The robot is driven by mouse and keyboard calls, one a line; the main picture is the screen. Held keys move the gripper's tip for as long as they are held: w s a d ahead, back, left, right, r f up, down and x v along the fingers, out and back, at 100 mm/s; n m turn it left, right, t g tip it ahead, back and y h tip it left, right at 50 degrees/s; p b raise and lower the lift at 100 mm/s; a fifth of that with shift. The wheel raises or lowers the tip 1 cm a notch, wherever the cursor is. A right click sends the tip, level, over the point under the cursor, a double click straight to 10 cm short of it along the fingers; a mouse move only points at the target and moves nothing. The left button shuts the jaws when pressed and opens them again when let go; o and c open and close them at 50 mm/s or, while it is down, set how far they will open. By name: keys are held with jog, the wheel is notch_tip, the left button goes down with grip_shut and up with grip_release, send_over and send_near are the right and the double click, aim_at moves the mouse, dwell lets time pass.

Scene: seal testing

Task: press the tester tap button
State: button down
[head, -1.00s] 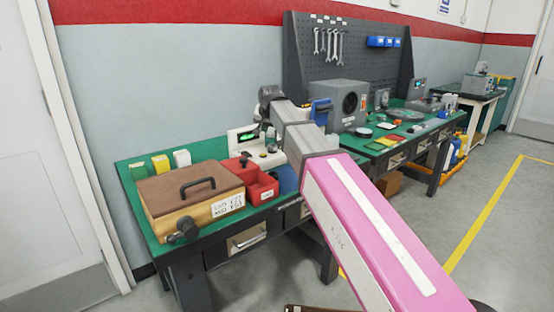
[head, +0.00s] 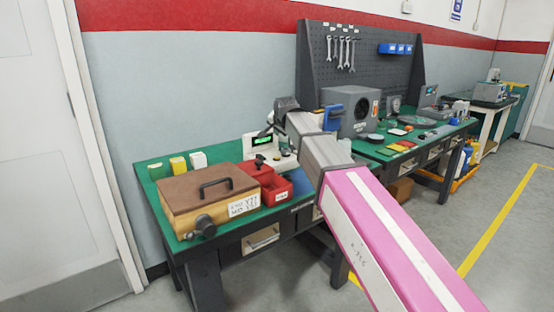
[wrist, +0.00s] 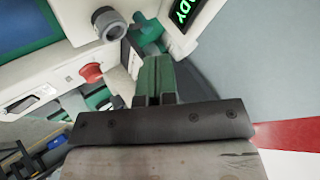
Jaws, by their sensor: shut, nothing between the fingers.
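The tester is a white device (head: 254,148) with a lit green display, on the green-topped bench in the head view. In the wrist view its white panel (wrist: 55,62) carries a red button (wrist: 91,73), a grey round knob (wrist: 109,23) and part of a green display (wrist: 183,12). I cannot tell for sure which control is the tap button. My gripper (wrist: 154,65) is shut and empty, its fingers together over the tester. The red button lies left of the fingers in that view, apart from them. In the head view my arm hides part of the tester's right side.
A brown-lidded box (head: 205,187) and red bins (head: 276,188) stand left and in front of the tester. A grey speaker-like unit (head: 350,108) and a pegboard (head: 345,60) with wrenches stand right and behind. The floor (head: 440,205) right of the benches is open.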

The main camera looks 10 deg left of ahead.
jog(key=shift+f, duration=4)
jog(key=shift+f, duration=0.1)
jog(key=shift+f, duration=0.35)
jog(key=shift+f, duration=0.35)
jog(key=shift+r, duration=0.85)
jog(key=shift+r, duration=2.5)
